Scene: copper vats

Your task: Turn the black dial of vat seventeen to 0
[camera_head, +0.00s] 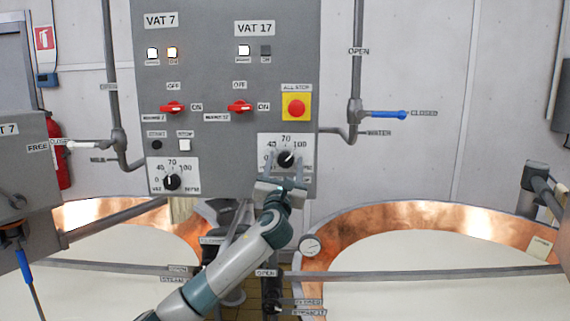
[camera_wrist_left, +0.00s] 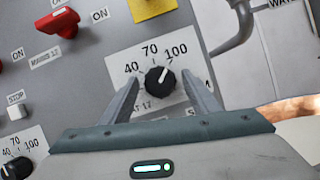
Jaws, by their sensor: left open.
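The black dial of vat seventeen (camera_head: 286,159) sits on a white scale plate on the grey panel, below the all-stop button. It also shows in the left wrist view (camera_wrist_left: 160,81), with its white pointer tilted up and right, between the 70 and 100 marks. My left gripper (camera_head: 286,160) is open, with one finger on either side of the dial. In the left wrist view the fingertips (camera_wrist_left: 162,85) flank the dial with gaps between; I cannot tell how far they are from the panel. My right gripper is not in view.
A similar vat 7 dial (camera_head: 172,181) is at lower left on the panel (camera_head: 215,130). Red switches (camera_head: 240,107) and the red all-stop button (camera_head: 296,107) sit above. A blue-handled valve (camera_head: 388,114) is at right. Copper vats (camera_head: 400,215) stand below.

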